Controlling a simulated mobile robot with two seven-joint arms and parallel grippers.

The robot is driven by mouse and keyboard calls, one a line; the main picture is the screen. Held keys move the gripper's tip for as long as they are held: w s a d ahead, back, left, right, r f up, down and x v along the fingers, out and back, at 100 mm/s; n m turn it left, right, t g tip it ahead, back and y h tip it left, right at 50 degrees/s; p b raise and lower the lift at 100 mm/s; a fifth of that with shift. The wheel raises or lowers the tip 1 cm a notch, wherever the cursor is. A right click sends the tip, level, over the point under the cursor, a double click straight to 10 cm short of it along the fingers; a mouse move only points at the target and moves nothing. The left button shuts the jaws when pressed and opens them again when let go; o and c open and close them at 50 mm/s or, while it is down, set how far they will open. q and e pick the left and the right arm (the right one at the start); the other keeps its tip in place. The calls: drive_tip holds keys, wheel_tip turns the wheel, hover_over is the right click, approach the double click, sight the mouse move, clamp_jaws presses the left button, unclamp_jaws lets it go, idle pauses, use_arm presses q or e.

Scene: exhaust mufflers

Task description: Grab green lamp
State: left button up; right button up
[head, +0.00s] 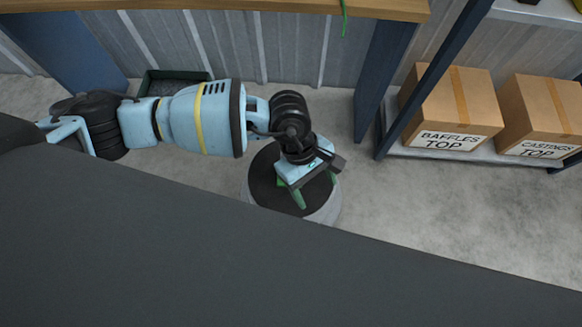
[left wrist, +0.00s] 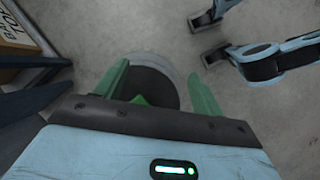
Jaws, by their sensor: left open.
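A small green piece (head: 283,182), possibly part of the green lamp, shows on a round dark-topped stand (head: 262,180). Most of it is hidden by my left gripper (head: 316,190) in the head view. In the left wrist view the green piece (left wrist: 139,100) peeks out above the gripper's dark front edge, between the fingers. My left gripper (left wrist: 158,76) is open, its green fingers apart and pointing down over the stand. I cannot tell whether they touch anything. My right gripper is in neither view.
A wooden bench edge (head: 250,6) crosses the top, with a thin green strip (head: 344,18) hanging over it. A dark bin (head: 172,82) stands below. Grey floor is clear around the stand.

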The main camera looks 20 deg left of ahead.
use_arm(q)
drive_tip(key=w+a+t+y, duration=0.1)
drive_tip(key=w+a, duration=0.2)
drive_tip(key=w+a+f+m+t+y+b, duration=0.1)
drive_tip(key=w+a, duration=0.1)
drive_tip(key=w+a+m+y, duration=0.1)
drive_tip(key=w+a+y, duration=0.1)
drive_tip(key=w+a, duration=0.1)
drive_tip(key=shift+w+a+f+t+b, duration=0.15)
drive_tip(key=shift+w+a+t+b, duration=0.2)
drive_tip(key=shift+t+b, duration=0.05)
drive_tip(key=shift+w+a+y, duration=0.15)
drive_tip(key=shift+y, duration=0.15)
drive_tip(key=shift+f+b, duration=0.3)
drive_tip(key=shift+f, duration=1.25)
drive_tip(key=f, duration=0.1)
drive_tip(key=f+b, duration=0.1)
drive_tip(key=f, duration=0.2)
drive_tip(key=shift+d+f, duration=0.3)
drive_tip(key=shift+f, duration=0.05)
drive_tip(key=shift+r, duration=0.1)
drive_tip(key=c, duration=0.9)
clamp_jaws()
